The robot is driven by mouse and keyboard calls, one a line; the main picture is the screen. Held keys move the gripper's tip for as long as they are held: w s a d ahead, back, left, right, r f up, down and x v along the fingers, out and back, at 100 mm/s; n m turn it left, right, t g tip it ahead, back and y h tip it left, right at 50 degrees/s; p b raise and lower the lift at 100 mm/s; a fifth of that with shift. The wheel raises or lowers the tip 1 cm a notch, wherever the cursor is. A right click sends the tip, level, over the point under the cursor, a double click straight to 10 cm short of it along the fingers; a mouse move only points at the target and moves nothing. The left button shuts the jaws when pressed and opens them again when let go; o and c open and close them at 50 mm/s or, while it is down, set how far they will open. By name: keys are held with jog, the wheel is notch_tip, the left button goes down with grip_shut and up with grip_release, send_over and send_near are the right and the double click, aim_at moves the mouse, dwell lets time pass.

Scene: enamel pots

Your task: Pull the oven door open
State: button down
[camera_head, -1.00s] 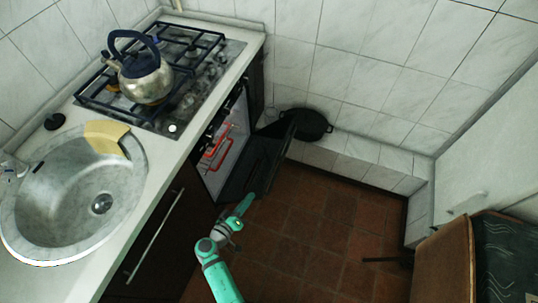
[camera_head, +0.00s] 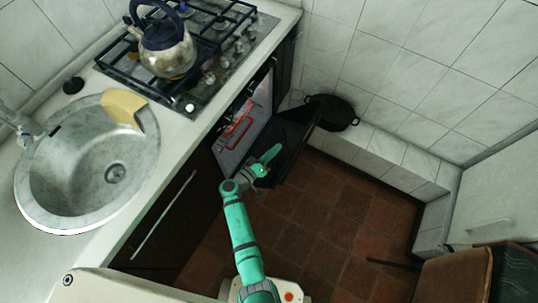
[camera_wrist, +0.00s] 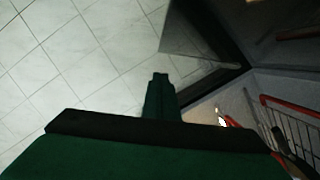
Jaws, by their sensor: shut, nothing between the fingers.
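The oven door (camera_head: 289,136) is a dark panel in the head view. It stands open, swung out from the oven (camera_head: 243,128) under the hob. The oven's pale inside and a red rack show. My gripper (camera_head: 276,150) is shut and empty. In the head view it overlaps the door's near side, by the open oven; I cannot tell whether it touches the door. In the wrist view the slim green fingers (camera_wrist: 160,78) point toward the dark door (camera_wrist: 205,45), with the oven's inside and red rack (camera_wrist: 290,112) at the right. The door's handle cannot be made out.
A kettle (camera_head: 166,48) stands on the hob (camera_head: 205,80) above the oven. A black pan (camera_head: 332,112) sits behind the door by the tiled wall. A brown chair (camera_head: 445,277) is at the lower right. The tiled floor (camera_head: 320,215) between is clear.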

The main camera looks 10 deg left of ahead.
aim_at(286, 154)
jog(key=x, duration=0.3)
jog(key=shift+w+d, duration=0.1)
jog(key=shift+w, duration=0.1)
jog(key=shift+s+d+f, duration=0.15)
jog(key=shift+d+f, duration=0.35)
jog(key=shift+d, duration=0.05)
jog(key=shift+s+d+f, duration=0.2)
jog(key=shift+d+f, duration=0.3)
jog(key=shift+d, duration=0.1)
jog(key=shift+s+d+f, duration=0.1)
jog(key=shift+d+f, duration=0.2)
jog(key=shift+d, duration=0.05)
jog(key=shift+f, duration=0.1)
